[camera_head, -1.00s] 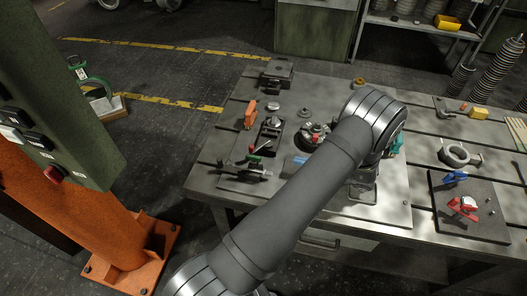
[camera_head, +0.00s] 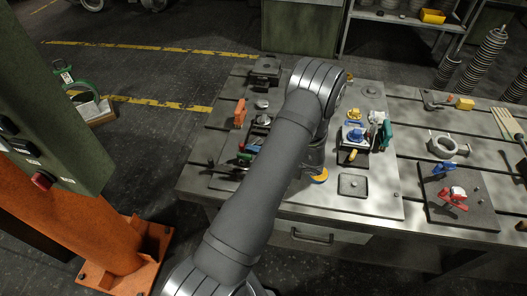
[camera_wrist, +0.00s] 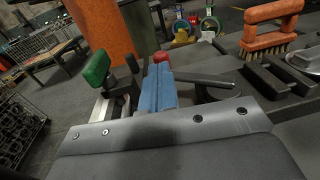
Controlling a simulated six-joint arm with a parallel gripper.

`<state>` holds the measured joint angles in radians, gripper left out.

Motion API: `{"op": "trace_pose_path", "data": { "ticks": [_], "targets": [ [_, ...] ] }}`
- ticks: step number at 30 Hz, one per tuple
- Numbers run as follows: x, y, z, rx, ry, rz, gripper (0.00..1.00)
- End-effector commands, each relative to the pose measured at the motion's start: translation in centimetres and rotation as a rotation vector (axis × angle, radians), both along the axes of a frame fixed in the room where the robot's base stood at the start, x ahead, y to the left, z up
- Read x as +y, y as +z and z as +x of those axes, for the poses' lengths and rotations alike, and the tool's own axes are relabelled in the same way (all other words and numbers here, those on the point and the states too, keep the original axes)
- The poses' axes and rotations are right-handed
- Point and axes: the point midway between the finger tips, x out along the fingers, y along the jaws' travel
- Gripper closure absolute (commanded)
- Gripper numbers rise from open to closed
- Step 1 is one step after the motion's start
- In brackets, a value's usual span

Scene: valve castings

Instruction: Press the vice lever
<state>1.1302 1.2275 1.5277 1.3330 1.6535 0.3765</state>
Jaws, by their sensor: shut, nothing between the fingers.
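In the wrist view my gripper (camera_wrist: 159,88) is shut and empty, its blue fingers together. A red knob (camera_wrist: 161,57) shows just beyond the fingertips; I cannot tell whether they touch. A green handle (camera_wrist: 97,68) stands to the left of the fingers, above a pale metal part. A dark bar (camera_wrist: 203,78) runs to the right of the fingers. I cannot tell which of these is the vice lever. In the head view the green-handled fixture (camera_head: 243,157) is at the table's left front, partly behind my arm. My gripper is hidden there.
An orange brush (camera_head: 240,112) stands behind that fixture, and on the right in the wrist view (camera_wrist: 268,38). A blue and yellow clamp fixture (camera_head: 355,135) and a flat plate (camera_head: 352,185) lie right of my arm. An orange post (camera_head: 75,215) stands left of the table.

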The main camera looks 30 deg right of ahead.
Motion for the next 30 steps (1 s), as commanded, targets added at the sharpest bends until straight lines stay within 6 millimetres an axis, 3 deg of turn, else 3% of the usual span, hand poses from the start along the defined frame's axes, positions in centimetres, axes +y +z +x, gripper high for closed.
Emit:
{"op": "trace_pose_path", "data": {
  "ticks": [14,20,24,30],
  "targets": [
    [0.3,0.0,0.3,-0.002,-0.027,0.0,1.0],
    [1.1,0.0,1.2,0.0,-0.134,0.001,1.0],
    [1.7,0.0,2.3,-0.002,-0.131,-0.001,1.0],
    [1.8,0.0,2.4,-0.001,-0.131,0.0,1.0]
  ]
}}
